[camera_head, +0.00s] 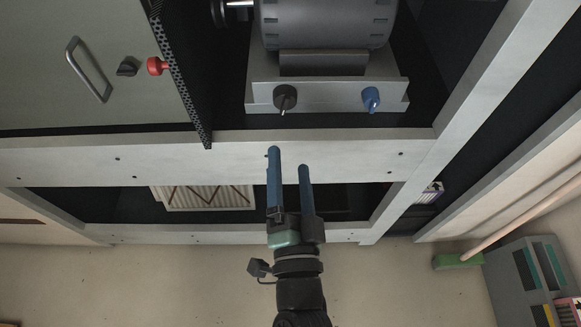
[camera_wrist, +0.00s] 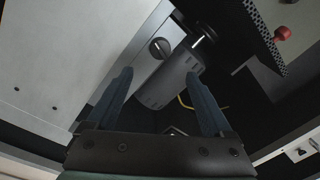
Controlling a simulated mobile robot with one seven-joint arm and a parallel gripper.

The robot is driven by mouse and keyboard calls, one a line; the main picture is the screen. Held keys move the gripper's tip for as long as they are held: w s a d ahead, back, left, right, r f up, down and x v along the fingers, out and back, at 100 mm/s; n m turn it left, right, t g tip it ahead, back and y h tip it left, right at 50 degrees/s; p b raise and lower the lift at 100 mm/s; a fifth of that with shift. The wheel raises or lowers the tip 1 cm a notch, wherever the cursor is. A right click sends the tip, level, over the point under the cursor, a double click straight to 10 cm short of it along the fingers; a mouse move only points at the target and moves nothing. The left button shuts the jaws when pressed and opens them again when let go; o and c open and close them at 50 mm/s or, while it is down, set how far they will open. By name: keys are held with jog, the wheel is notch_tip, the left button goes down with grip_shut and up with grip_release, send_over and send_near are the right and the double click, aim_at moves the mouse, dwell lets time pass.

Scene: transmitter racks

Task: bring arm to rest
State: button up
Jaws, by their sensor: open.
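My gripper (camera_head: 290,160) has two blue fingers and is open and empty. In the head view it reaches up from the bottom, in front of the pale lower crossbar of the rack (camera_head: 230,158). In the wrist view the gripper (camera_wrist: 165,95) points toward the rack, with a grey cylindrical machine (camera_wrist: 168,85) showing beyond and between the fingers. Nothing is between the fingertips. I cannot tell from these views whether the fingers touch the crossbar.
The grey machine (camera_head: 325,25) sits in the rack above my gripper, with a black knob (camera_head: 285,96) and a blue knob (camera_head: 371,97) below it. A panel with a handle (camera_head: 88,70) and red knob (camera_head: 155,66) is at left. A grey box (camera_head: 520,275) stands right; open floor lies below.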

jog(key=w+a+r+n+t+y, duration=0.1)
jog(key=w+a+r+n+t, duration=0.15)
jog(key=r, duration=0.65)
jog(key=w+a+r+n+t+y, duration=0.1)
jog(key=w+r+n, duration=0.15)
jog(key=r, duration=0.55)
jog(key=s+d+r+n+t+h+p, duration=0.1)
jog(key=r+p, duration=0.6)
jog(key=r, duration=1)
jog(key=s+d+r+n+t+h+p, duration=0.1)
jog(key=r+p, duration=0.6)
jog(key=r, duration=1.1)
jog(key=s+r+n+t+h+p, duration=0.1)
jog(key=s+r+n+t+p, duration=0.2)
jog(key=r+p, duration=0.5)
notch_tip(320, 180, up, 10)
jog(key=shift+s+d+r, duration=0.1)
jog(key=shift+s+d, duration=0.3)
jog(key=shift+s, duration=0.45)
